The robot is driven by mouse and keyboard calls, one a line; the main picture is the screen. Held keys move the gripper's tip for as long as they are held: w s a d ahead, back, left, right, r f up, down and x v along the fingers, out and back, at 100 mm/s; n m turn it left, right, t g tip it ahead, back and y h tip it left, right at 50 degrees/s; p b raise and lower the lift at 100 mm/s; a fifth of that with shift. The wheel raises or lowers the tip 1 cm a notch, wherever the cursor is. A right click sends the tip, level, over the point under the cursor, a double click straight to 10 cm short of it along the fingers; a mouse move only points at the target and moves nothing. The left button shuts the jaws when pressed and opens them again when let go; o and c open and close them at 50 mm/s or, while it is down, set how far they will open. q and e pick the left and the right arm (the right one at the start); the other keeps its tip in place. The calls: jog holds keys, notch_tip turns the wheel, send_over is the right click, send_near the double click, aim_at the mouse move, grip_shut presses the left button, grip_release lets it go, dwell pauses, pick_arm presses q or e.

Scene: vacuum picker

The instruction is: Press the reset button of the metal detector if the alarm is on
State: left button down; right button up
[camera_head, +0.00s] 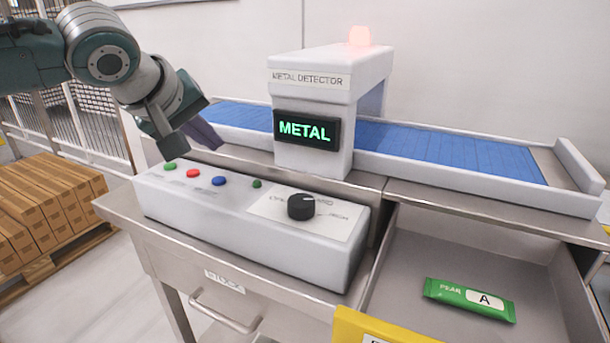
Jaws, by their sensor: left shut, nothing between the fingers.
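The metal detector (313,77) is a white arch over a blue conveyor belt. Its display (307,130) reads "METAL" in green letters. The alarm lamp (359,36) on top glows red. In front stands a white control box (260,225) with a green button (170,167), a red button (193,173), a blue button (219,181), a small dark green button (257,184) and a black knob (301,207). No reset label is readable. My left gripper (205,140) is shut and empty, above and behind the coloured buttons, apart from them. My right gripper is out of view.
The blue belt (440,148) runs behind the box. A yellow bin edge (375,328) is at the front. Brown boxes (45,205) sit on a pallet at left.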

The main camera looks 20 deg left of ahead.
aim_at(219, 180)
pick_arm(q)
jog(key=shift+f+b, duration=0.4)
jog(key=shift+f, duration=0.55)
jog(key=shift+f+b, duration=0.3)
jog(key=shift+f, duration=0.6)
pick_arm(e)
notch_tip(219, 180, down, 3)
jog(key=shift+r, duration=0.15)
pick_arm(q)
jog(key=shift+f, duration=0.1)
jog(key=shift+f, duration=0.3)
jog(key=shift+f, duration=0.4)
dwell(0.7)
jog(key=shift+r+p, duration=0.8)
jog(key=shift+p, duration=0.15)
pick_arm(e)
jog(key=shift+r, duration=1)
